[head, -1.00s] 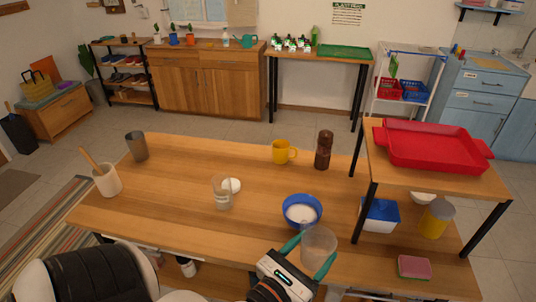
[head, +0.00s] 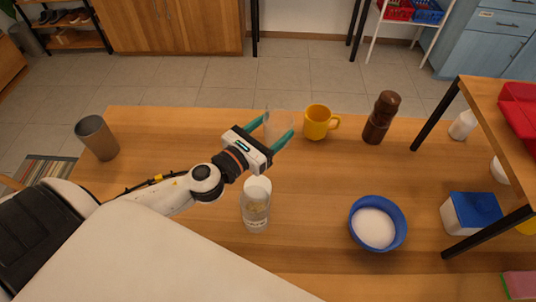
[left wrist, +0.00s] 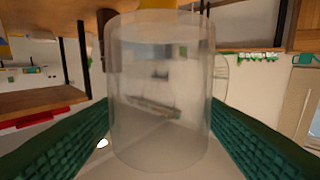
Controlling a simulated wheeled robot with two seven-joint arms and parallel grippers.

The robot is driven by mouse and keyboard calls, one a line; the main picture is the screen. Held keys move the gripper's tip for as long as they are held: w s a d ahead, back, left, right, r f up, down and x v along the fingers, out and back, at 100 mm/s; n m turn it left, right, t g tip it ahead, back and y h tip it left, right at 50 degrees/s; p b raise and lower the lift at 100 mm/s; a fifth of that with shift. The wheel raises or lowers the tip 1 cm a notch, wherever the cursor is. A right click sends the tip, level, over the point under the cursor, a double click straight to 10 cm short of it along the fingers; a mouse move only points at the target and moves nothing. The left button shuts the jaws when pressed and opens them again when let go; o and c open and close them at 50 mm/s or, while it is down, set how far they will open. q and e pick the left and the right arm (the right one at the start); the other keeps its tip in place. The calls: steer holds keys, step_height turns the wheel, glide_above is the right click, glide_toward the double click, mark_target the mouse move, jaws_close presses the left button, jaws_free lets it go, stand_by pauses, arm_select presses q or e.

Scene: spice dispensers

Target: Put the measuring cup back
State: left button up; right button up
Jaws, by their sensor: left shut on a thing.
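The measuring cup (head: 280,122) is a clear, see-through cylinder. My left gripper (head: 272,134) is shut on it, with one teal finger on each side, over the far part of the table. The cup is just left of the yellow mug in the head view. In the left wrist view, the cup (left wrist: 160,95) fills the middle between the green finger pads. I cannot tell whether its base touches the table. My right gripper is not in view.
On the wooden table (head: 320,200) stand a grey tumbler (head: 97,138), a yellow mug (head: 318,122), a brown pepper mill (head: 380,118), a clear jar (head: 255,210) and a blue bowl (head: 378,222) of white powder. A raised shelf (head: 500,115) is at right.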

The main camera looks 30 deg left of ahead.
arm_select(q)
steer(key=shift+m+h, duration=0.3)
steer(key=shift+h, duration=0.1)
steer(key=w+a+f+b, duration=0.1)
steer(key=f, duration=0.1)
steer(key=w+a+f+b, duration=0.1)
steer(key=f+b, duration=0.1)
steer(key=f, duration=0.1)
steer(key=w+a+f+b, duration=0.1)
steer(key=f, duration=0.2)
steer(key=shift+w, duration=0.35)
step_height(320, 180, down, 2)
steer(key=shift+f+b, duration=0.25)
steer(key=shift+b, duration=0.6)
steer(key=shift+f, duration=0.4)
steer(key=shift+f+b, duration=0.25)
steer(key=shift+b, duration=0.05)
steer(key=o, duration=1.1)
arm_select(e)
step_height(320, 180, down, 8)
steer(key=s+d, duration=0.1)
